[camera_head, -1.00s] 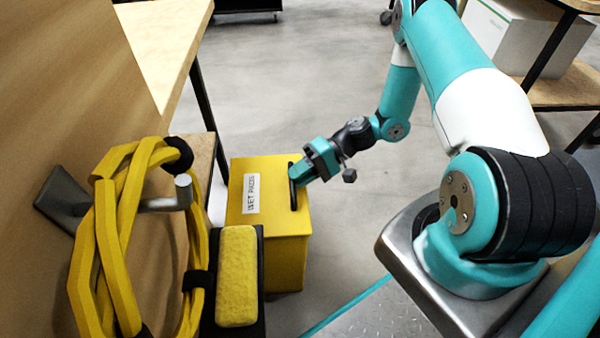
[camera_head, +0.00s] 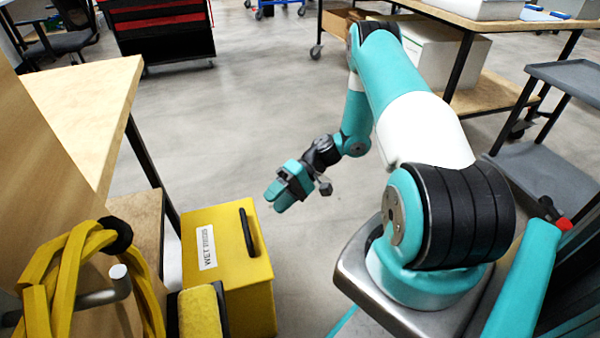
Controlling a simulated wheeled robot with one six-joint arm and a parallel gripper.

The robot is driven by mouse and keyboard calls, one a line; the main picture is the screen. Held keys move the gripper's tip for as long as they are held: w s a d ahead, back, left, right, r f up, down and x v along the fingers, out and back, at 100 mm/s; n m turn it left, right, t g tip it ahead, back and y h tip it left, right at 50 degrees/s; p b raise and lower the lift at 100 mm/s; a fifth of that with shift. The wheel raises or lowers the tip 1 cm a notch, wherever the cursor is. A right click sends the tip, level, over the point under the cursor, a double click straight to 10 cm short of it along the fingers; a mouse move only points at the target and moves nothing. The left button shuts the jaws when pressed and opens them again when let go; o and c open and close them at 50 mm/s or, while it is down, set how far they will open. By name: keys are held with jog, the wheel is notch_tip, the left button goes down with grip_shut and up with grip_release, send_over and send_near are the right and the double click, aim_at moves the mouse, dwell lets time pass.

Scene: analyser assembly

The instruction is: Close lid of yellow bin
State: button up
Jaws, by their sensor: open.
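The yellow bin (camera_head: 247,296) stands on the floor at the lower left. Its lid (camera_head: 217,222) lies flat on top and looks shut. My gripper (camera_head: 277,203) is above and to the right of the bin, apart from the handle, and holds nothing that I can see. Its fingers point down and to the left. The bin's left side is partly hidden by a yellow sponge-like block.
A coiled yellow hose (camera_head: 62,275) hangs on a wooden panel at the lower left, beside the yellow block (camera_head: 200,312). A wooden table (camera_head: 85,100) stands behind. A grey cart (camera_head: 570,80) is at the right. The floor behind the bin is clear.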

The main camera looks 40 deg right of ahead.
jog(key=p+v, duration=0.1)
jog(key=v, duration=0.8)
jog(key=shift+d+r, duration=0.15)
jog(key=shift+d, duration=0.1)
